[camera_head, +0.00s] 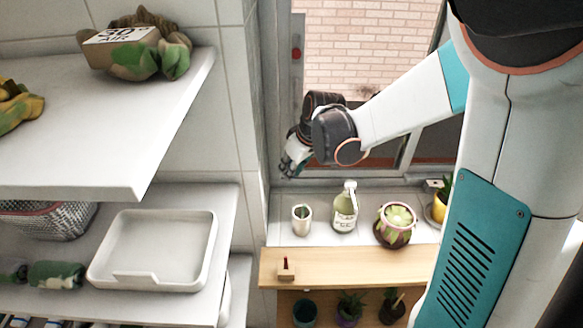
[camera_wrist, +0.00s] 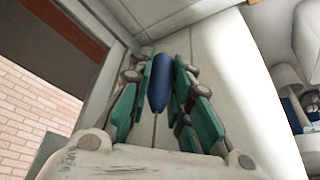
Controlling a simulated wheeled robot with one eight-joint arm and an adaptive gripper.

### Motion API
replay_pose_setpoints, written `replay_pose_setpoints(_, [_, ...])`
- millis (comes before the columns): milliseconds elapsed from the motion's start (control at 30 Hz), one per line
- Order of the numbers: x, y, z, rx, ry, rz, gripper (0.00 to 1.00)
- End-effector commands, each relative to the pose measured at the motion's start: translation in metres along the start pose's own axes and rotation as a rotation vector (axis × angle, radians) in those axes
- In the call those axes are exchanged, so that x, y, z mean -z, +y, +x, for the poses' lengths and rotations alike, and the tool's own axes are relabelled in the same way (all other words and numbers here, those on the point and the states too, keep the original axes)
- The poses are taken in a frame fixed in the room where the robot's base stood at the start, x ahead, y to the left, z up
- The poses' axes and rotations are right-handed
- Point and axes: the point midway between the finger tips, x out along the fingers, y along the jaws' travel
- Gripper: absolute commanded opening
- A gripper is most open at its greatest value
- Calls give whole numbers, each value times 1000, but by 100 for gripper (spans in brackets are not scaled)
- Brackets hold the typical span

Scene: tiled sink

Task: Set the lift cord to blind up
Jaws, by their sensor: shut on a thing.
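My gripper (camera_head: 290,166) is at the tiled corner left of the window, above the sill. In the wrist view my gripper (camera_wrist: 164,82) has its green-padded fingers on both sides of a dark blue, elongated cord pull (camera_wrist: 160,83), which it is shut on. A thin cord (camera_wrist: 154,130) runs from the narrow end of the pull toward the palm. In the head view the pull and cord cannot be made out, and the blind itself cannot be identified.
On the sill below stand a cup (camera_head: 301,219), a bottle (camera_head: 345,208) and a potted succulent (camera_head: 395,224). A wooden shelf (camera_head: 350,268) is in front. White shelves (camera_head: 110,160) with a white tray (camera_head: 155,285) stand at the left. The window (camera_head: 350,45) shows brick outside.

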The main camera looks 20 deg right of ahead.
Motion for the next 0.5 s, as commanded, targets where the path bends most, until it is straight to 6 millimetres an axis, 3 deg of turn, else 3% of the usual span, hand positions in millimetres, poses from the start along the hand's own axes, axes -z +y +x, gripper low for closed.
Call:
replay_pose_setpoints(100, [-3, -1, 1, 1, -6, -1, 0])
replay_pose_setpoints(133, [-3, -1, 2, 1, -7, -1, 21])
replay_pose_setpoints(200, [-3, -1, 2, 1, -6, -1, 37])
replay_pose_setpoints(500, [-2, -1, 1, 1, -4, -1, 39])
